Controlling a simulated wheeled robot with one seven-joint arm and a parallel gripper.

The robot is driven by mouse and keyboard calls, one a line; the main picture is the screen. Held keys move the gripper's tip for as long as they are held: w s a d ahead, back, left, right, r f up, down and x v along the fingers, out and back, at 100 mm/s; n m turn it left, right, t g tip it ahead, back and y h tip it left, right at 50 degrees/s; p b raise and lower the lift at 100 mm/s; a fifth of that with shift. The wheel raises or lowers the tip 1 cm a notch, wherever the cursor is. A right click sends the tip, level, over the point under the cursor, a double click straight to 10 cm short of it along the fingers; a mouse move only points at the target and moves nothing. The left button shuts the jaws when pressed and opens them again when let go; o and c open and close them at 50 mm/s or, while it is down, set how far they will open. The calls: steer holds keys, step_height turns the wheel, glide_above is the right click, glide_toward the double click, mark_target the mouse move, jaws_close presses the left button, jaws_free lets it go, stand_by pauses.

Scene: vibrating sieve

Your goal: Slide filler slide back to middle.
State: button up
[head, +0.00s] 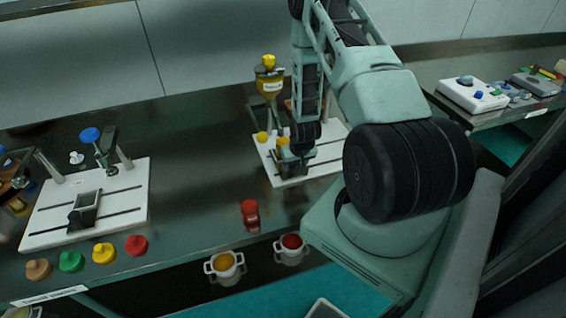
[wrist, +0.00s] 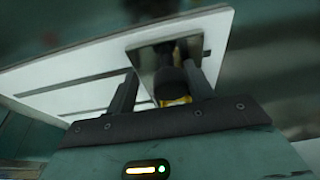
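The filler is a white base plate (head: 327,143) with a yellow funnel (head: 269,82) on a stand and a yellow ball knob (head: 262,137). The dark filler slide with yellow parts (head: 284,152) sits near the front of this plate, partly hidden by my arm. My gripper (head: 296,150) points down at the slide. In the wrist view, its two dark fingers (wrist: 165,90) are spread, with a dark round part and a yellow part (wrist: 175,101) between them. A dark square plate (wrist: 150,62) and the white plate (wrist: 75,88) show beyond. Contact with the slide is unclear.
A second white fixture (head: 120,205) with a blue knob stands left. Several coloured lids (head: 104,253) line the front edge, and a red container (head: 250,212) stands right of them. Two handled cups (head: 224,265) are below. Dark bench surface is clear between the fixtures.

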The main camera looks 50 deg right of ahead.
steer(key=shift+s+d, duration=1)
steer(key=shift+d, duration=0.6)
steer(key=shift+s+d, duration=0.95)
steer(key=shift+d, duration=0.6)
steer(key=shift+s+d, duration=1)
steer(key=shift+d, duration=0.6)
steer(key=o, duration=1.1)
steer(key=p+v, duration=0.5)
steer(key=v, duration=0.4)
steer(key=shift+p, duration=0.35)
